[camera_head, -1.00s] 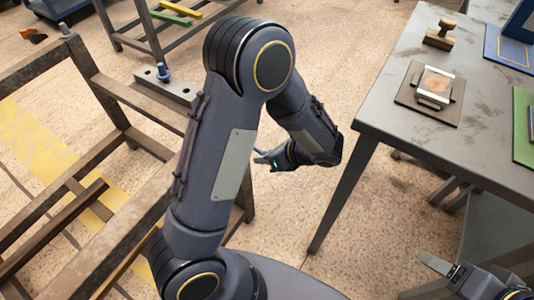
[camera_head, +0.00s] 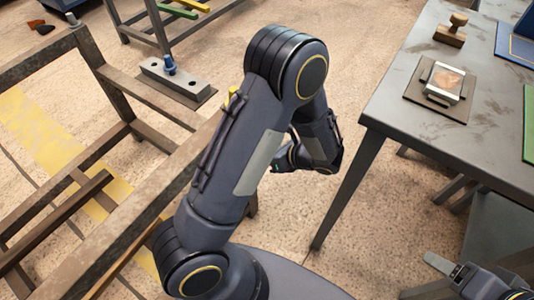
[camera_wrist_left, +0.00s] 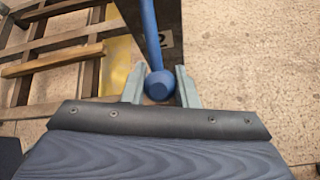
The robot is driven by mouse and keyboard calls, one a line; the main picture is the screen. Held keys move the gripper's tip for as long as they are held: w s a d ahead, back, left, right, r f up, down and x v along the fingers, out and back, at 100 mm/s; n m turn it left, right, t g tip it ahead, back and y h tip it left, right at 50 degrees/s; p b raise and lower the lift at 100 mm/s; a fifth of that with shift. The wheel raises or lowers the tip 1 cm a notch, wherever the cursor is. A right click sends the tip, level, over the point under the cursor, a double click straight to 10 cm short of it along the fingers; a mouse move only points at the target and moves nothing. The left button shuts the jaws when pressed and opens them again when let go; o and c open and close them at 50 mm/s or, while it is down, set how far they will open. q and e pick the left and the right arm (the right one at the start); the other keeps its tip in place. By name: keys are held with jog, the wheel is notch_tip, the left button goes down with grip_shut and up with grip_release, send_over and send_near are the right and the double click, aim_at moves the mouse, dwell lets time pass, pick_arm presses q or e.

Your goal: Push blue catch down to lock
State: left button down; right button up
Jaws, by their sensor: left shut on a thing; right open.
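In the left wrist view a blue rod with a round knob (camera_wrist_left: 160,84) runs upward in the picture, its knob between the two grey fingers of my left gripper (camera_wrist_left: 161,88). The gripper is shut on it. In the head view my left gripper (camera_head: 280,167) is mostly hidden behind my left arm, and the rod cannot be made out there. A separate blue peg (camera_head: 169,65) stands upright on a grey block (camera_head: 178,82) on the rack at left. My right gripper (camera_head: 442,266) is open, low at the right, apart from the rack.
A brown metal rack (camera_head: 130,92) fills the left side. A grey table (camera_head: 415,120) stands at the right, with a wooden-handled stamp (camera_head: 452,30) and a small framed block (camera_head: 443,82) on it. Bare floor lies between rack and table.

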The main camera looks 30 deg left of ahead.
pick_arm(q)
jog(key=shift+f, duration=0.1)
jog(key=c, duration=1.2)
grip_release()
jog(key=shift+a, duration=0.1)
jog(key=r+p, duration=0.1)
jog(key=r, duration=0.3)
jog(key=shift+s+d+r+p, duration=0.2)
jog(key=shift+p, duration=0.2)
jog(key=s+d+r+p, duration=0.1)
jog(key=s+d+r, duration=0.1)
jog(key=s+r, duration=0.1)
jog(key=s+d+r+p, duration=0.1)
jog(key=s+d+r, duration=0.1)
jog(key=s, duration=0.2)
jog(key=s+d+r+p, duration=0.2)
jog(key=s+d+r, duration=0.1)
jog(key=s, duration=0.1)
jog(key=shift+s+r, duration=0.2)
jog(key=shift+r, duration=0.15)
jog(key=shift+c, duration=0.2)
